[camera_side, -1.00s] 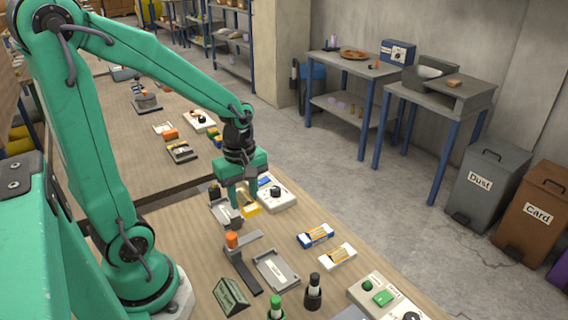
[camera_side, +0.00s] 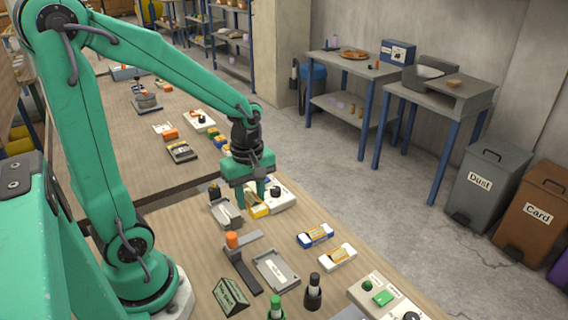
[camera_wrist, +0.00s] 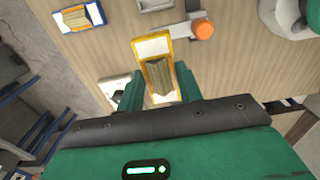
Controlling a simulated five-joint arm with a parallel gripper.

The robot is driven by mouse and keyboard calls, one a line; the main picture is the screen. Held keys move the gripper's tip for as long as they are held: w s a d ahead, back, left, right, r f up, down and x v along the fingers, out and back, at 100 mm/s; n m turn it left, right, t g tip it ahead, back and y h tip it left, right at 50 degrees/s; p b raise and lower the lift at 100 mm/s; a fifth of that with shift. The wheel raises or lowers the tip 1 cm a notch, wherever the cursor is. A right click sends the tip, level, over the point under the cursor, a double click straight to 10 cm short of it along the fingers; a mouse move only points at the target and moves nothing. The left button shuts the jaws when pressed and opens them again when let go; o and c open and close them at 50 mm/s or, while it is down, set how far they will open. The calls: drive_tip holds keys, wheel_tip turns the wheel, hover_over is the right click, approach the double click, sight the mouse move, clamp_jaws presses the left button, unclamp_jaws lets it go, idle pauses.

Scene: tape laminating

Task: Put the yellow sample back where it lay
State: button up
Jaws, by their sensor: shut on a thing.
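The yellow sample (camera_side: 259,211) is a small flat card with a yellow border, beside the white device with a black knob. In the wrist view it (camera_wrist: 161,47) shows its white face and a tan ridged block in its middle. My gripper (camera_side: 256,203) points down over it, shut on its tan block. In the wrist view the two green fingers (camera_wrist: 157,83) stand on either side of the block. I cannot tell whether the sample touches the table or hangs just above it.
The white device (camera_side: 280,199) is close to my gripper. Bare wood lies between.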

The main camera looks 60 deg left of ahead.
drive_tip(key=w+d, duration=0.7)
drive_tip(key=d, duration=0.4)
drive_tip(key=shift+w+f, duration=0.15)
drive_tip(key=shift+a, duration=0.1)
hover_over(294, 222)
wheel_tip(294, 222, down, 7)
drive_tip(key=shift+a+f, duration=0.1)
drive_tip(key=shift+f, duration=1.95)
drive_tip(key=shift+f, duration=0.15)
drive_tip(key=o, duration=1.1)
drive_tip(key=shift+c, duration=0.2)
drive_tip(key=shift+r, duration=0.2)
